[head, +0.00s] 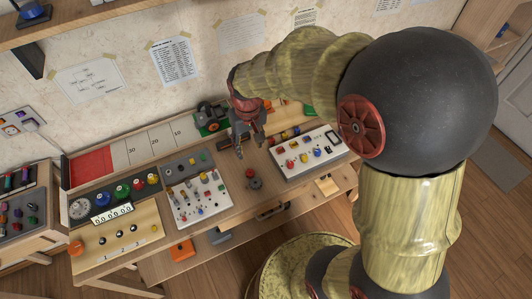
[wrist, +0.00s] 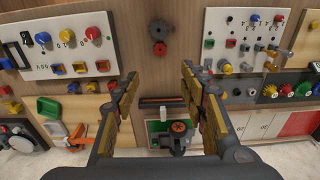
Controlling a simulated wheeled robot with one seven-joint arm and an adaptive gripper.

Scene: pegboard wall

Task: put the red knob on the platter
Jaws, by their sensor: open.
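A red knob (wrist: 93,33) stands on the white panel at the left of the wrist view. In the head view this panel is on the right, with a small red knob (head: 291,163) near its left end. Other small red parts show on both panels, so I cannot tell which knob is meant. A dark round piece (head: 254,183) lies on bare wood between the panels; it also shows in the wrist view (wrist: 160,29). I cannot make out a clear platter. My gripper (head: 250,148) is open and empty above the bench, its fingers apart in the wrist view (wrist: 159,77).
White control panels (head: 310,151) and (head: 183,215) flank the bare wood. A green box with a dark device (head: 210,118) stands near the wall behind my gripper. Coloured round knobs (head: 122,191) and a dial (head: 80,208) are further left.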

